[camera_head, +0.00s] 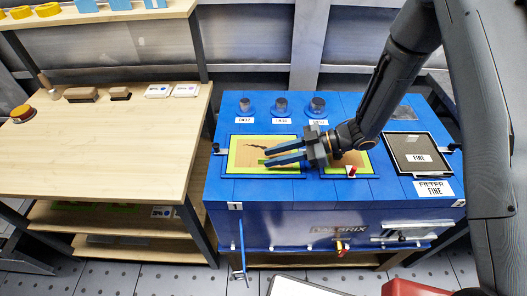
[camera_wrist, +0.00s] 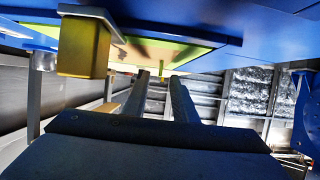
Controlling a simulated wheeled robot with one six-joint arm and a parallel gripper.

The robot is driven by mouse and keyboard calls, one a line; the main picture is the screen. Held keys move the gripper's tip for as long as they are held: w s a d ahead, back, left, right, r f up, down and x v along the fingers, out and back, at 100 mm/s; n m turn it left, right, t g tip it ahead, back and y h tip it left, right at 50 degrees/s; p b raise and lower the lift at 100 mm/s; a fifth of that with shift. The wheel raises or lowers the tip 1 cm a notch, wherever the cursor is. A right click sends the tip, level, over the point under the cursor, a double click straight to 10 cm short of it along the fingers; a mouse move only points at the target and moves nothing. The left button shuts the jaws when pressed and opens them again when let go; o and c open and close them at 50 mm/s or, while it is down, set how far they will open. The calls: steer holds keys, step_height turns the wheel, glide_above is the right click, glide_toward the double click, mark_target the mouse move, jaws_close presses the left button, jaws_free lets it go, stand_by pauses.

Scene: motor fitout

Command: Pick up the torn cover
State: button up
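My gripper hides part of the cover.
The blue machine (camera_head: 330,222) carries a second yellow-green panel (camera_head: 335,170) with a red-and-white piece (camera_head: 351,171), a dark panel marked FINE (camera_head: 418,155), and three round knobs along the back. A wooden bench (camera_head: 90,150) at left has wide bare room.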

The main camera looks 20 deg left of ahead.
steer(key=shift+p+x, duration=0.35)
steer(key=shift+x, duration=0.95)
jaws_close()
steer(key=shift+r, duration=0.15)
